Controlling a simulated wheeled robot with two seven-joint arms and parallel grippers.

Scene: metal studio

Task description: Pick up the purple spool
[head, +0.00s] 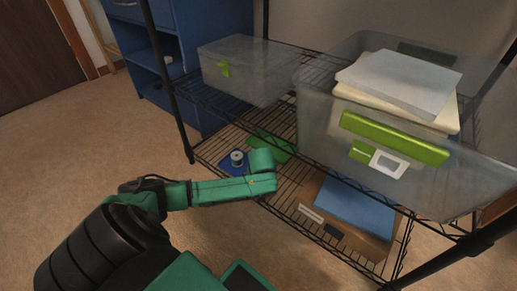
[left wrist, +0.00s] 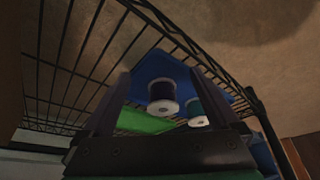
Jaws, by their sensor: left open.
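The purple spool (left wrist: 162,96) has white ends and dark purple thread. In the left wrist view it appears between the fingers of my left gripper (left wrist: 161,80), which is open and empty, with the spool ahead of it. A second spool (left wrist: 197,112), dark green with a white end, shows beside it, partly behind the right finger. Both are at a blue mat (left wrist: 155,67). In the head view one spool (head: 237,156) shows on the blue mat (head: 228,167) on the low wire shelf; its thread colour is unclear. My left arm reaches in beside it, hiding its fingers. My right gripper is out of view.
A green flat item (head: 275,146) lies beside the blue mat. A cardboard box (head: 345,236) stands on the low shelf. Clear bins (head: 250,72) (head: 335,130) sit on the upper shelf above. A black shelf post (head: 172,95) stands left of the mat.

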